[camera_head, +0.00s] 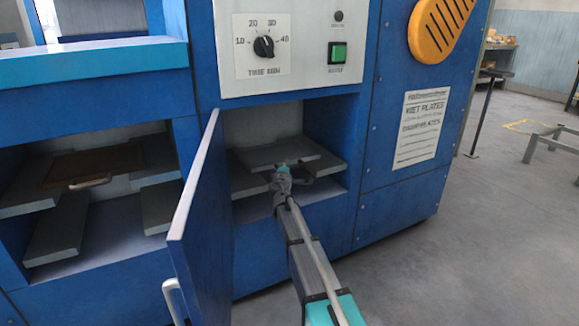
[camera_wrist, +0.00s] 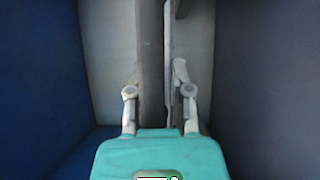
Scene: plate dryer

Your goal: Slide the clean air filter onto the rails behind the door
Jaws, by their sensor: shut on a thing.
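The clean air filter (camera_head: 272,154) is a flat pale grey panel inside the compartment behind the open blue door (camera_head: 203,215). It lies roughly level, at about the height of the grey rails, left (camera_head: 243,186) and right (camera_head: 326,166). My gripper (camera_head: 281,172) is at the filter's front edge and shut on it. In the wrist view, my gripper (camera_wrist: 159,97) has a finger on either side of a thin pale plate (camera_wrist: 168,60), seen edge-on. The exact grip and the filter's contact with the rails are hidden.
The open door stands close to the left of my arm, its handle (camera_head: 173,302) low. A left compartment holds a brown filter (camera_head: 92,163) with a handle, between grey ledges. A control panel (camera_head: 285,45) is above. The floor at right is clear near the machine.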

